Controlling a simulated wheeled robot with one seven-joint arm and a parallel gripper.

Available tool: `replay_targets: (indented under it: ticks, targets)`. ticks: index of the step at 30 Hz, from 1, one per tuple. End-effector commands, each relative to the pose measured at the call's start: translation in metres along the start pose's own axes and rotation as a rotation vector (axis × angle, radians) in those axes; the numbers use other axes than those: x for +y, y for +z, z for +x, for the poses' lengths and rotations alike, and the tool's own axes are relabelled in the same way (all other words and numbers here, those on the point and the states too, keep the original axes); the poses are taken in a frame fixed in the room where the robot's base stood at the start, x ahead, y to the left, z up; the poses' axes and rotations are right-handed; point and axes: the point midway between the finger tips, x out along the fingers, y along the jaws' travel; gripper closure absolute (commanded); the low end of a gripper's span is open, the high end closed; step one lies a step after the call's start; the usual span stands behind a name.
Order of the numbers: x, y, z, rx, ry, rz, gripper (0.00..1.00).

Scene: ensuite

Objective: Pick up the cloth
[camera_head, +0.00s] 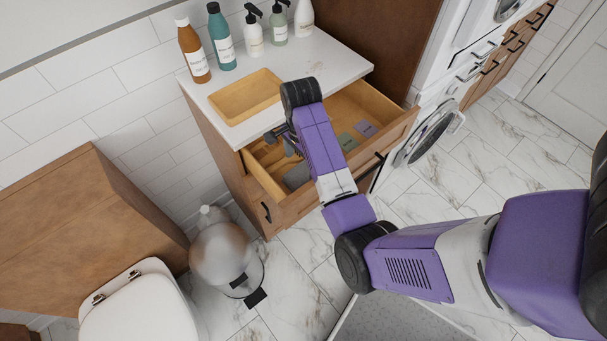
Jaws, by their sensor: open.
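An open wooden drawer (391,133) holds small flat items that look like folded cloths. One is green (347,141), one is grey-purple (365,128), and a larger dark grey one (296,177) lies near the front left. The pictures do not show which of them is the task's cloth. My gripper (280,142) is open over the left part of the drawer, left of the green and grey-purple pieces. My arm hides part of the drawer's middle, and the fingertips are small and partly hidden.
A white counter (335,66) above the drawer carries a wooden tray (245,97) and several bottles (221,37). A bin (222,254) and a toilet (139,306) stand at the lower left. A washing machine (428,132) is right of the drawer. Marble floor (480,170) lies open at the right.

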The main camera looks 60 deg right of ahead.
Motion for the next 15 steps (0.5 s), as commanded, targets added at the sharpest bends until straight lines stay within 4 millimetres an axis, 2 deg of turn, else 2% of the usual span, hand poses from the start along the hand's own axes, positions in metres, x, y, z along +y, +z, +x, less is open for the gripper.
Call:
replay_targets:
  ticks: [15]
  targets:
    - [0.001, 0.004, 0.059, 0.0, -0.001, 0.001, 0.13]
